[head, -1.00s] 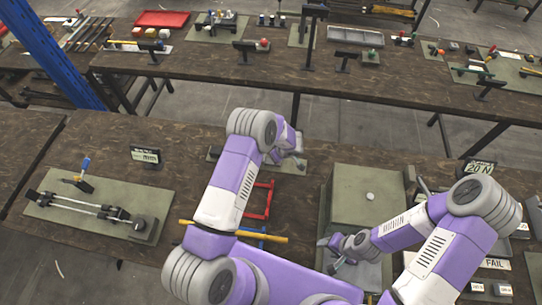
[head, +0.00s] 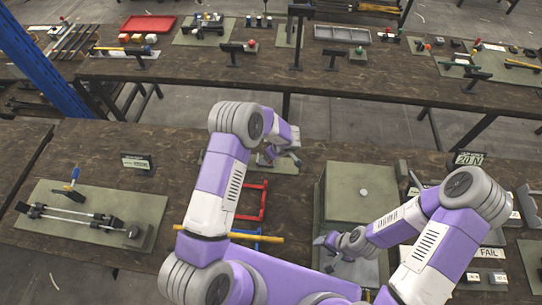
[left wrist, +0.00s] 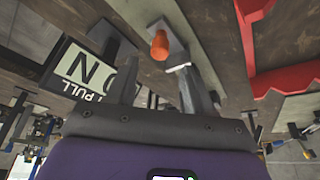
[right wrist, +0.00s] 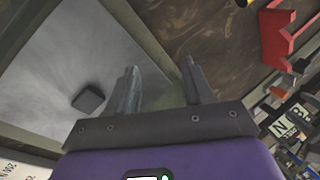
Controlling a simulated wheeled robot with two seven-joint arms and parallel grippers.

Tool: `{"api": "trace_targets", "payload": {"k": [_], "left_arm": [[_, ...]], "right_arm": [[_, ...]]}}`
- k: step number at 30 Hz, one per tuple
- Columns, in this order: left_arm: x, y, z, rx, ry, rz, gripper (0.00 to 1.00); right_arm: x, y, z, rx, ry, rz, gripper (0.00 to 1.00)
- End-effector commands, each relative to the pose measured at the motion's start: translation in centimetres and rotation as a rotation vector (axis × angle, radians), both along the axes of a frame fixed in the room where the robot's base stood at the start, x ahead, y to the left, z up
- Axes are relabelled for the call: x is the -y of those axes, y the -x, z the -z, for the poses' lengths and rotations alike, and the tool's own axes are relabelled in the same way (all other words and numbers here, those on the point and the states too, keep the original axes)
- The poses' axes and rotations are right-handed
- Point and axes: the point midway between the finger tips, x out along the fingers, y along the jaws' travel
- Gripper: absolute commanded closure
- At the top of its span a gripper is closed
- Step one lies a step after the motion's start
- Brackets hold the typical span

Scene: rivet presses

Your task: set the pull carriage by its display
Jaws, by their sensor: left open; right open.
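In the left wrist view, an orange knob (left wrist: 160,45) shows beyond and between the fingertips of my left gripper (left wrist: 155,75). It stands on a grey-green base (left wrist: 150,12); I cannot tell whether it belongs to the pull carriage. A display (left wrist: 85,68) marked PULL and N shows upside down at left, its number partly hidden by the left finger. My left gripper (head: 291,156) is open; contact with the knob is unclear. In the head view my left arm hides part of that station. My right gripper (head: 322,243) is open and empty over a grey plate (right wrist: 55,60).
A red frame (head: 262,200) lies right of my left arm. A yellow rod (head: 265,238) lies below it. A grey-green box (head: 345,205) stands between my arms. A twin-rod rig (head: 75,215) with a small display (head: 137,163) is at left. A 20 N display (head: 468,159) is at right.

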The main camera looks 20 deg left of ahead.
Motion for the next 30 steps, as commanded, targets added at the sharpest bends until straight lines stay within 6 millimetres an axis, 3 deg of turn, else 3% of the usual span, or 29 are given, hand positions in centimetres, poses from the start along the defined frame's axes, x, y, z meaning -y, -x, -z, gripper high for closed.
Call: {"api": "trace_targets", "payload": {"k": [6, 15, 22, 25, 30], "left_arm": [[0.7, 0.5, -2.0, 0.000, 0.001, -0.001, 0.48], [0.8, 0.5, -2.2, -0.001, 0.001, -0.001, 0.49], [0.9, 0.5, -1.9, 0.001, -0.001, -0.001, 0.49], [0.7, 0.4, -1.7, -0.002, -0.002, -0.001, 0.49], [0.0, 0.0, 0.4, -0.005, -0.002, -0.001, 0.49]], "right_arm": [[0.0, 0.0, 0.0, 0.000, 0.000, 0.000, 0.49], [0.0, 0.0, 0.0, 0.000, 0.000, 0.000, 0.49], [0.0, 0.0, 2.2, 0.000, 0.000, 0.000, 0.49], [0.0, 0.0, 2.3, 0.000, 0.000, 0.000, 0.49], [0.0, 0.0, 2.1, 0.000, 0.000, 0.000, 0.49]]}}
